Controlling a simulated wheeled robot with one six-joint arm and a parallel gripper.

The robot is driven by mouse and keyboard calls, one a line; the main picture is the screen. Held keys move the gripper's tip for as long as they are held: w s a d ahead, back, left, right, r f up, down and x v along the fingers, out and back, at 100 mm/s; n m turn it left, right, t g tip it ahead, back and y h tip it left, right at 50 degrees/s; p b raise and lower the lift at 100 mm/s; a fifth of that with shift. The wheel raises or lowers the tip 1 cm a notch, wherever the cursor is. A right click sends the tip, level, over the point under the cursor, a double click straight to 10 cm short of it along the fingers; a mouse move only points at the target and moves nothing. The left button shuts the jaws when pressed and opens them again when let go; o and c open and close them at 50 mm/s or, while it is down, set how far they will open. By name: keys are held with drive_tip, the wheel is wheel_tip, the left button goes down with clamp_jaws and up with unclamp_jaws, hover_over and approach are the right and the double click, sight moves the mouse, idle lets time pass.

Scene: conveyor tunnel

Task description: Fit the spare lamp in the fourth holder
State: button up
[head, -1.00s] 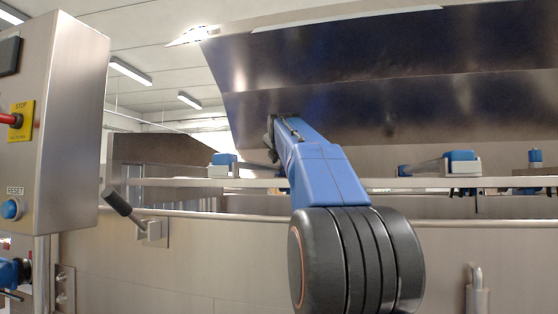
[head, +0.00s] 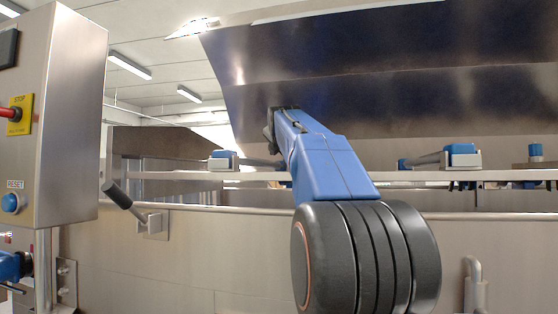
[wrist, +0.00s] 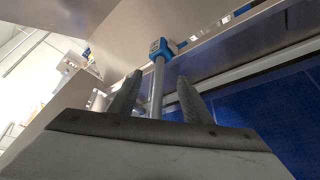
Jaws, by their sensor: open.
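In the wrist view my gripper (wrist: 158,92) is open, its two grey fingers apart. A grey rod or tube with a blue end (wrist: 160,47) shows beyond and between the fingertips; I cannot tell whether it is a lamp or whether it is within the jaws. In the head view, blue-and-white holders stand on the rail, one at left (head: 222,160) and one at right (head: 461,156), each with a grey tube running from it. A blue-topped piece (head: 535,153) stands farther right. My fingertips are not clear there. I cannot tell which is the fourth holder or the spare lamp.
A steel rail (head: 390,176) runs across above the tunnel wall (head: 200,265). A raised dark hood (head: 400,80) hangs above. A control box (head: 65,120) with stop and reset buttons stands at left, beside a black-handled lever (head: 118,196).

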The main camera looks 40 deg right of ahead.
drive_tip(key=v, duration=1.5)
drive_tip(key=shift+s, duration=0.2)
